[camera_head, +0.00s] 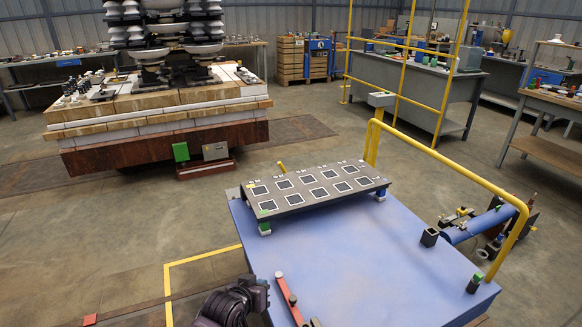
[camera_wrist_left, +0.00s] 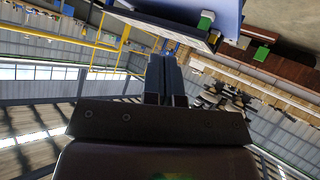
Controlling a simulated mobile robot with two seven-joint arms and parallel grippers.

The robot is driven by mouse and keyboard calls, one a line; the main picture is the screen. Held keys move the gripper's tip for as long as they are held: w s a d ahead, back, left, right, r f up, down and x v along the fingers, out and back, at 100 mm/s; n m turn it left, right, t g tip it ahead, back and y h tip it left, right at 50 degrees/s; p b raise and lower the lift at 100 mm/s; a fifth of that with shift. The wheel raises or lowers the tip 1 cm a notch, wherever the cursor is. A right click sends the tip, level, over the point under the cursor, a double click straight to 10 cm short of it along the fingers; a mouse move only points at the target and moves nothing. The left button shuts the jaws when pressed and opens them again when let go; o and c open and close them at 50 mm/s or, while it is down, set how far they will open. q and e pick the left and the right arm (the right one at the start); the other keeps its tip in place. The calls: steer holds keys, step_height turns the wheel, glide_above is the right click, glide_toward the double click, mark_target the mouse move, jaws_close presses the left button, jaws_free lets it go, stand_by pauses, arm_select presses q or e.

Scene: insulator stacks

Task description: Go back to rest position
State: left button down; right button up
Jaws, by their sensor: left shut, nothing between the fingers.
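My left gripper (camera_wrist_left: 166,62) shows in the left wrist view, with its two dark fingers side by side, shut and holding nothing. In the head view, a dark part of my left arm is at the bottom edge, left of the blue platform (camera_head: 390,265). Its fingertips cannot be made out there. My right gripper is in neither view.
A dark panel with white-framed squares (camera_head: 318,190) stands on the platform's far edge. A red bar (camera_head: 288,298) lies near its left edge. A yellow railing (camera_head: 450,172) runs along the right.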

arm_select(q)
steer(key=s+a+r+t+y+p, duration=0.1)
steer(key=s+a+r+t, duration=0.15)
steer(key=s+a, duration=0.4)
steer(key=s+a+r+t+y+p, duration=0.1)
steer(key=s+a+r, duration=0.2)
steer(key=s+a, duration=0.35)
steer(key=s+a+f+g+y+p, duration=0.1)
steer(key=s+a+f, duration=0.1)
steer(key=s, duration=0.8)
steer(key=s+a+f+g+y, duration=0.1)
steer(key=s+a, duration=0.3)
steer(key=s, duration=0.7)
steer(key=shift+a+f+n+g+y+p, duration=0.2)
steer(key=shift+f+n+g+y+p, duration=0.25)
steer(key=shift+f, duration=0.3)
